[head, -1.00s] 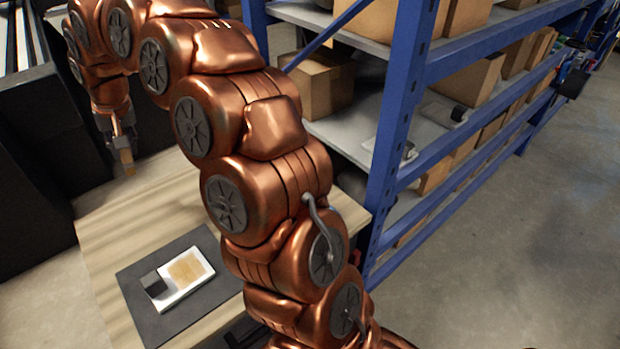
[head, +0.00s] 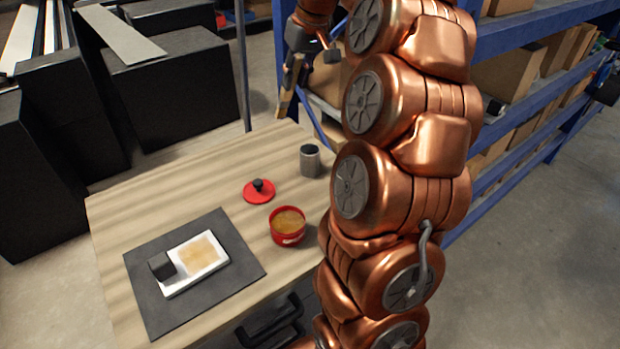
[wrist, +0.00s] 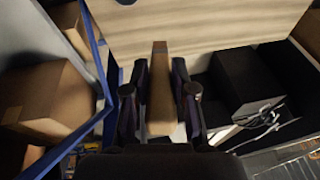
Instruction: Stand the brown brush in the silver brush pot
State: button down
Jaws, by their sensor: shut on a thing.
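My gripper (head: 297,72) is shut on the brown brush (wrist: 161,95) and holds it in the air near the far right corner of the table. In the head view the brush (head: 288,92) hangs tilted, its lower end up and left of the pot. In the wrist view it lies between the two fingers and points out over the table edge. The silver brush pot (head: 310,161) stands upright on the table, apart from the brush. Its opening is dark. The pot does not show clearly in the wrist view.
On the table (head: 190,180) are a red pot with brown contents (head: 288,227), a red lid (head: 259,190) and a dark mat (head: 150,305) with a white tray (head: 207,262) and black block (head: 162,266). A blue shelf rack (head: 510,125) with cartons stands close on the right.

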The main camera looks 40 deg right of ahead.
jog(key=s+d+r+b, duration=0.1)
jog(key=s+d+b, duration=0.1)
jog(key=s+d, duration=0.35)
notch_tip(320, 180, down, 10)
jog(key=s+a+p, duration=0.1)
jog(key=p, duration=0.1)
jog(key=shift+n, duration=0.4)
dwell(0.3)
jog(key=shift+f, duration=0.3)
jog(key=shift+f+b, duration=0.3)
jog(key=shift+b, duration=0.05)
jog(key=c, duration=0.9)
grip_release()
jog(key=shift+c, duration=0.2)
